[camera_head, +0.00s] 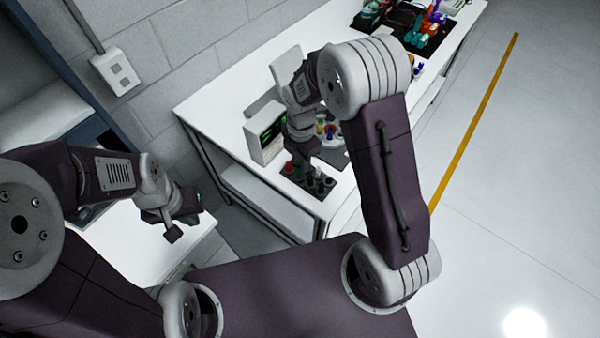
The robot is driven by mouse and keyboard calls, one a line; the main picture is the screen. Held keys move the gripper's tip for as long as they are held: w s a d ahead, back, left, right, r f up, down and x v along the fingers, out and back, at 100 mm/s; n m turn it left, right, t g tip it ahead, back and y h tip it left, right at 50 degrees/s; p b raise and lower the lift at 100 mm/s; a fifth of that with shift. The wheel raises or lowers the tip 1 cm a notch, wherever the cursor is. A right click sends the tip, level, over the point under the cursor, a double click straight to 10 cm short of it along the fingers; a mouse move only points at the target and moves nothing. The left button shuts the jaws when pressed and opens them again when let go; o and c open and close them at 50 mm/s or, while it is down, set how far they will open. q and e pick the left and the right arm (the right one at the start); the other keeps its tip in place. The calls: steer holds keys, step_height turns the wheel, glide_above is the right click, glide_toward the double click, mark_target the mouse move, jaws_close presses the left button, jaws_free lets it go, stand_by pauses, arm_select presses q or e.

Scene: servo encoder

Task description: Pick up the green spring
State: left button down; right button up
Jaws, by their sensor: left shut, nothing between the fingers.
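I cannot pick out a green spring for certain. Small green and teal pieces (437,28) lie among coloured parts on the far end of the long white table, too small to identify. My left gripper (172,234) is shut and empty, over the smaller white table at the left. A small green patch shows beside its wrist; I cannot tell what it is. My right gripper (318,157) points down over the near end of the long table, behind my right forearm. Its fingers are too dark and small to read.
The long white table (225,85) holds a white instrument with a green-lit screen (266,132) and a dark panel with red and grey knobs (308,181). Coloured parts lie on a black mat (405,42) at the far end. Open floor with a yellow line (475,117) lies right.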

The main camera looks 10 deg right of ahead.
mark_target(299, 170)
steer(key=shift+a+f, duration=0.1)
steer(key=shift+a, duration=0.15)
step_height(299, 170, down, 5)
steer(key=shift+d+r+p, duration=0.1)
steer(key=shift+p, duration=0.4)
steer(key=shift+a, duration=0.2)
steer(key=shift+c, duration=0.7)
jaws_close()
steer(key=shift+d, duration=0.1)
